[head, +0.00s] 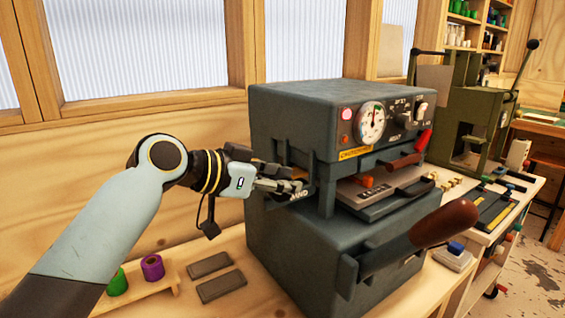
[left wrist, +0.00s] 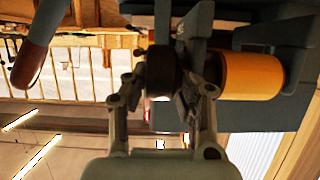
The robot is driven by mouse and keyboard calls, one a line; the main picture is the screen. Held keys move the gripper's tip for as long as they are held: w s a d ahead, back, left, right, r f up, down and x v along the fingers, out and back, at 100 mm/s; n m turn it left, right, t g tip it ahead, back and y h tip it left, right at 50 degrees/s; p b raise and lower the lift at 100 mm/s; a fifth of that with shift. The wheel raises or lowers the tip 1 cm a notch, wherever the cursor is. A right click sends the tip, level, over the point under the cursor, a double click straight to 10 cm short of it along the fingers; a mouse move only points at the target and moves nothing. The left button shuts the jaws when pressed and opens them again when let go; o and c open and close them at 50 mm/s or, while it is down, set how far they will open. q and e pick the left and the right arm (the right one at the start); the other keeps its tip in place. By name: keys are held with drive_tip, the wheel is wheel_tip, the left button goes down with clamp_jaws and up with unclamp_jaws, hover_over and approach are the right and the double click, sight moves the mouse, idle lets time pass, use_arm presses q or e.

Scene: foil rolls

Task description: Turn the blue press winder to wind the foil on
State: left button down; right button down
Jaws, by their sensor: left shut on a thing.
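The blue-grey press (head: 285,235) stands on the bench, with a dial and switches on its upper front. My left gripper (head: 292,187) is at the press's left side, by a lettered dark plate that reads like "WIND". In the left wrist view my left gripper (left wrist: 163,98) is shut on the dark round winder knob (left wrist: 161,66), a finger on each side. A gold foil roll (left wrist: 250,76) sits beside the knob, to its right in that view. The fingers mostly hide the knob in the head view. My right gripper is in neither view.
A brown-handled lever (head: 443,223) juts from the press's front. Two grey bars (head: 221,286) and a stand with green (head: 117,283) and purple (head: 153,267) rolls are at the front left. A green machine (head: 465,110) stands behind, to the right.

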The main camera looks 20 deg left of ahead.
use_arm(q)
drive_tip(key=c, duration=1.1)
unclamp_jaws()
drive_tip(key=shift+v, duration=6)
